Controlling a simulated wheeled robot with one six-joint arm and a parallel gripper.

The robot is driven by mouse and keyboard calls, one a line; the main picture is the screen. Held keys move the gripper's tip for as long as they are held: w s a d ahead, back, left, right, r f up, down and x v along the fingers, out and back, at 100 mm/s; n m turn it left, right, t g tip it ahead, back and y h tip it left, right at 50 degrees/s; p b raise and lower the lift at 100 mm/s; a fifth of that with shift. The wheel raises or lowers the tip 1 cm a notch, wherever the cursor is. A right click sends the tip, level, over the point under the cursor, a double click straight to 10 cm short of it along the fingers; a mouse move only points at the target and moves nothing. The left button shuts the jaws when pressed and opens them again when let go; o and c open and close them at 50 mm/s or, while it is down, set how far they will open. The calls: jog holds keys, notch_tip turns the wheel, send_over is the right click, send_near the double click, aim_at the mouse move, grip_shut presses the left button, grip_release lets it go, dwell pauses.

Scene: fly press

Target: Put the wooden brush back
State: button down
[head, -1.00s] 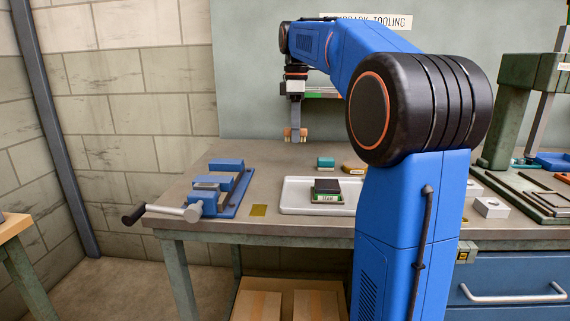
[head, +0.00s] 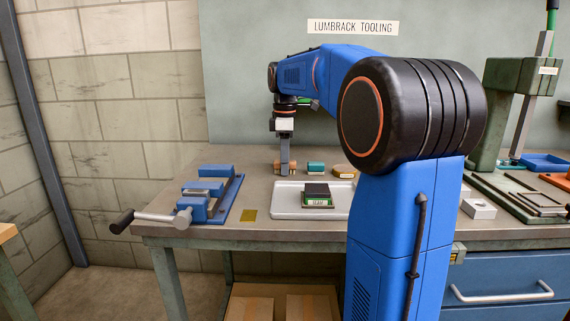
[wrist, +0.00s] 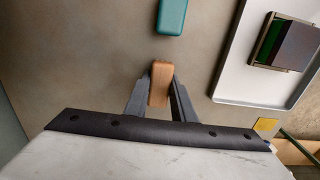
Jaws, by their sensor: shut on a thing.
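The wooden brush (wrist: 160,83) is a tan block between the two fingers of my gripper (wrist: 160,95) in the wrist view. My gripper is shut on it. In the head view, my gripper (head: 285,170) points down, with the brush (head: 278,167) showing on both sides of the finger. The brush is low over the back of the bench, left of the teal block. I cannot tell whether it touches the bench top. The brush's underside is hidden.
A teal block (head: 316,168) and a tan-and-dark block (head: 343,172) stand just right of the brush. A white tray (head: 284,207) holds a dark-topped block (head: 317,192) in front. A blue vise (head: 213,194) is at left. A yellow patch (head: 249,215) marks the bench.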

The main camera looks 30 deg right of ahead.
jog(key=shift+f, duration=0.1)
jog(key=c, duration=1.5)
grip_release()
notch_tip(320, 180, up, 12)
jog(key=shift+r, duration=0.1)
